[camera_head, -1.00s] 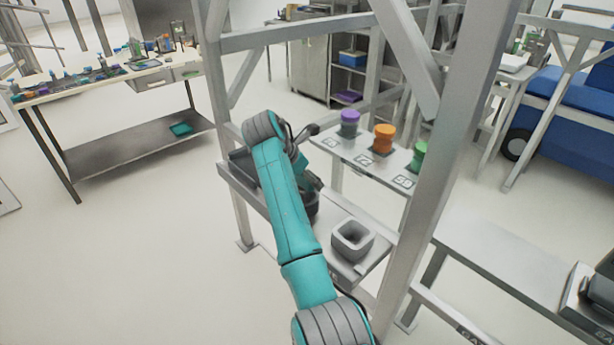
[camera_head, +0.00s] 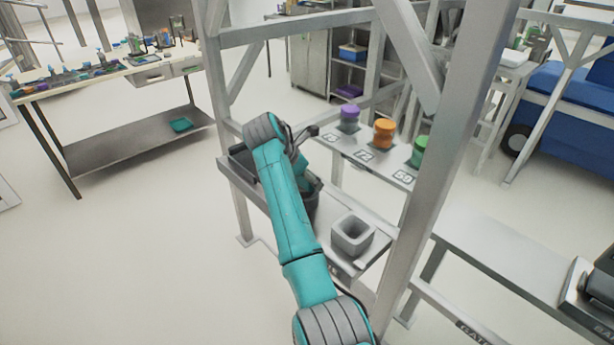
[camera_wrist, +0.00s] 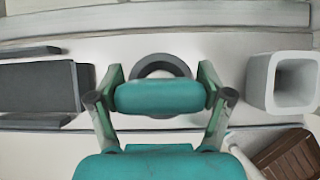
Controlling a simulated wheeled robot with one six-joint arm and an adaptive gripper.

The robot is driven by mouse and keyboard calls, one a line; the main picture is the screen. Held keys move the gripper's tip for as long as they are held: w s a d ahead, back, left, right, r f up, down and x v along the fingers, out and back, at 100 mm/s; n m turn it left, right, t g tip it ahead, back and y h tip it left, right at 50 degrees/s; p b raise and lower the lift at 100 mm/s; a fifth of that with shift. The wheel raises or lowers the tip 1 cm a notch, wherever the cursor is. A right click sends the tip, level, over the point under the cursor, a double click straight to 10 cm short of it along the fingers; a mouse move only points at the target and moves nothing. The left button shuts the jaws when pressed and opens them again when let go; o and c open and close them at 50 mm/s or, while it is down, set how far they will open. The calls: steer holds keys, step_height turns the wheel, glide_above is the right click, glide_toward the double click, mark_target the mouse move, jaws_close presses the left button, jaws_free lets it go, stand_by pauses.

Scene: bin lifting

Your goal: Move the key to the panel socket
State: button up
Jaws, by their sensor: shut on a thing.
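My gripper (camera_wrist: 160,95) is shut on a teal rounded bar (camera_wrist: 160,97), which spans the gap between its two fingers in the wrist view. I cannot tell for sure whether this bar is the key. A dark round ring (camera_wrist: 160,64) shows just beyond the bar and is partly covered by it. In the head view my teal arm reaches over a grey shelf in a metal frame and mostly hides the gripper and the bar. A dark round container (camera_head: 312,203) stands beside the arm there. No panel socket can be made out clearly.
A grey square open container (camera_head: 352,236) stands right of the arm. A dark tray (camera_wrist: 38,87) lies left in the wrist view. Purple (camera_head: 349,118), orange (camera_head: 383,133) and green (camera_head: 418,152) cylinders stand on a numbered ledge behind. A thick frame post (camera_head: 440,180) rises at right.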

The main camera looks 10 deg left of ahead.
stand_by(0.4)
steer(key=o, duration=1.5)
steer(key=shift+o, duration=0.2)
steer(key=shift+r, duration=4.45)
steer(key=shift+s, duration=0.1)
